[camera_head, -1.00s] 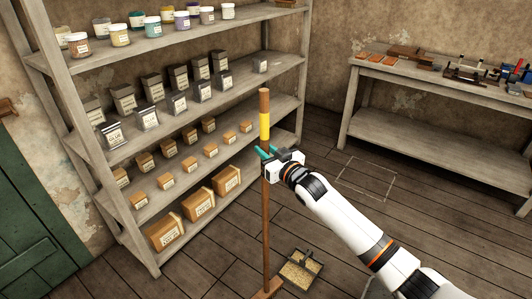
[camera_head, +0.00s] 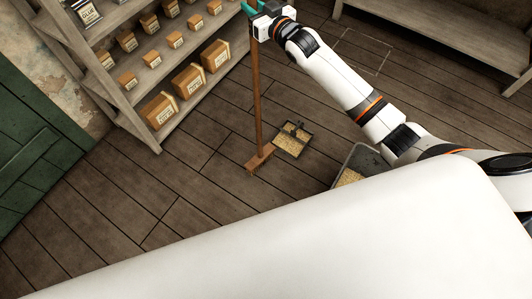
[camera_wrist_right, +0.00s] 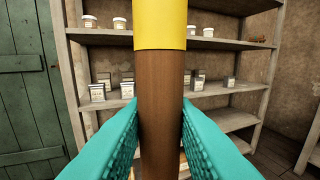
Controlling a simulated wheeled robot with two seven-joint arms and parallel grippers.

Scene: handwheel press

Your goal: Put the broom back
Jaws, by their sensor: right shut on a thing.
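The broom has a long brown wooden handle (camera_head: 257,85) and a wooden head (camera_head: 259,158) low over or on the floor; I cannot tell whether it touches. The broom stands nearly upright. My right gripper (camera_head: 262,8) is at the top edge of the head view, shut on the handle. In the right wrist view the teal fingers (camera_wrist_right: 160,135) press on both sides of the handle (camera_wrist_right: 160,100), just below a yellow band (camera_wrist_right: 160,25). The broom's top is out of the head view. My left gripper is not in view.
A wooden shelf (camera_head: 105,85) with boxes stands left of the broom. A dustpan (camera_head: 293,139) with yellowish debris lies right of the broom head. A grey bin (camera_head: 361,160) is partly hidden by my body. Faint pale lines (camera_head: 362,52) mark the floor near the bench (camera_head: 455,28).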

